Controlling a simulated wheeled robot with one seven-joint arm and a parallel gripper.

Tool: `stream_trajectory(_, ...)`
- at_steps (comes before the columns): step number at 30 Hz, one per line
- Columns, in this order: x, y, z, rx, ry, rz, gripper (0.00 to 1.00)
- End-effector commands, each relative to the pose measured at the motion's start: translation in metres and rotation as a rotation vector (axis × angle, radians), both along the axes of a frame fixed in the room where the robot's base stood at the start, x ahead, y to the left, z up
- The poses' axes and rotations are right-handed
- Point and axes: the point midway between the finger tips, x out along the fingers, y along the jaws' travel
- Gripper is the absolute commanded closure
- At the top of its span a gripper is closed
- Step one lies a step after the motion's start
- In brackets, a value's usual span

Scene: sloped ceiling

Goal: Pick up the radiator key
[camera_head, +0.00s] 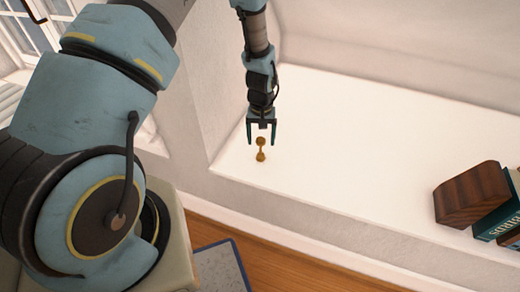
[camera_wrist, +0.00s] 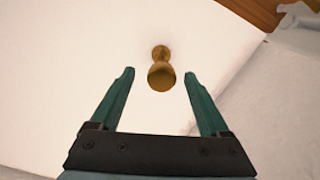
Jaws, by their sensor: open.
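The radiator key (camera_head: 261,149) is a small brass-coloured piece with a narrow middle and wider ends. It is on the white ledge (camera_head: 350,150), near the ledge's left front corner. The gripper (camera_wrist: 160,78) is close to the key in the head view, pointing down. I cannot tell whether the fingers touch the ledge.
A brown wooden block (camera_head: 472,195) stands at the right of the ledge beside dark green books (camera_head: 497,222). A wall rises left of and behind the ledge. Wooden floor (camera_head: 265,262) and a grey-blue mat (camera_head: 220,268) lie below its front edge. The ledge's middle is clear.

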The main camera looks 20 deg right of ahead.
Motion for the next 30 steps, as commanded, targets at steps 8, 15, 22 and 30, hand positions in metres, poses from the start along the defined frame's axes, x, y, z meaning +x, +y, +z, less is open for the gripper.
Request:
stream_trajectory(8, -0.002, 0.003, -0.025, 0.002, 0.001, -0.001, 0.2)
stream_trajectory(15, -0.003, 0.003, -0.054, 0.0, -0.001, 0.0, 0.2)
stream_trajectory(22, -0.002, 0.003, -0.058, -0.001, -0.002, 0.0, 0.2)
stream_trajectory(30, -0.002, 0.003, -0.058, -0.001, -0.002, 0.0, 0.44)
